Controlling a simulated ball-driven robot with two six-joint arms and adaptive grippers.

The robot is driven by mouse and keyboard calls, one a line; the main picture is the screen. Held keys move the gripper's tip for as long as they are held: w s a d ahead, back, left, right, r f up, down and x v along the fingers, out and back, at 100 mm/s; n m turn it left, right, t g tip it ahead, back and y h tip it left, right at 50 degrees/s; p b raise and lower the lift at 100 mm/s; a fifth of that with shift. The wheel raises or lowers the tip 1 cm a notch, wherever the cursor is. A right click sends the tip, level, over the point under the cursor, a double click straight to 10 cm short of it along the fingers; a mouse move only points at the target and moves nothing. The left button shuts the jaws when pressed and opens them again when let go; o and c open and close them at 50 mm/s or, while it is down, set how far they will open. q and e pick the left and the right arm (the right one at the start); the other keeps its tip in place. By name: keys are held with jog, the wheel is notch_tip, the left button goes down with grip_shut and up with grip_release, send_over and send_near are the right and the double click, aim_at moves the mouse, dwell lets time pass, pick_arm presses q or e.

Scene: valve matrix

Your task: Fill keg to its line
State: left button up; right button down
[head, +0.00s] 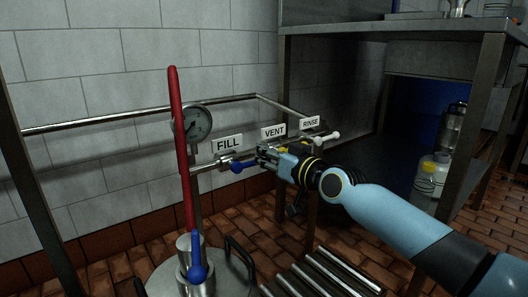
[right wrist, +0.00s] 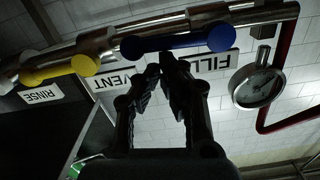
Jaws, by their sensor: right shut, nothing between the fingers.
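A red hose (head: 181,145) rises from the coupler. The blue valve lever (head: 238,167) by the FILL sign (head: 227,143) also shows in the right wrist view (right wrist: 180,42), lying along the pipe. My right gripper (head: 260,154) is shut and empty; its fingertips (right wrist: 167,60) are close to the blue lever. I cannot tell if they touch. My left gripper is not in view.
A yellow lever (right wrist: 62,69) sits near the VENT sign (head: 273,131), a white lever (head: 328,138) near the RINSE sign (head: 310,123). A round gauge (head: 193,123) is left of FILL. A steel shelf (head: 410,28) stands at right; a roller rack (head: 325,275) lies right of the keg.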

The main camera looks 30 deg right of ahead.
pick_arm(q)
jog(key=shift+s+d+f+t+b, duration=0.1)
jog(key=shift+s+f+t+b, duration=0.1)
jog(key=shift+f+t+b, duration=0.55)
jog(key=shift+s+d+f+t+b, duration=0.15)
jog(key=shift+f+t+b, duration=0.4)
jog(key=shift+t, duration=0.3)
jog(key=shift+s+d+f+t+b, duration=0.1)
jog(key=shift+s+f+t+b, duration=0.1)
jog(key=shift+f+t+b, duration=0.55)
pick_arm(e)
jog(key=shift+d+f+m+y, duration=0.1)
jog(key=shift+f+m, duration=0.7)
jog(key=shift+m, duration=0.4)
jog(key=shift+f+m+y, duration=0.1)
jog(key=shift+f+m, duration=0.65)
jog(key=shift+m, duration=0.45)
jog(key=shift+d+f+m+y, duration=0.1)
jog(key=shift+f+m, duration=0.7)
jog(key=shift+m, duration=0.4)
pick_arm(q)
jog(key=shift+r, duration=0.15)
pick_arm(e)
jog(key=shift+a, duration=0.1)
dwell(1.8)
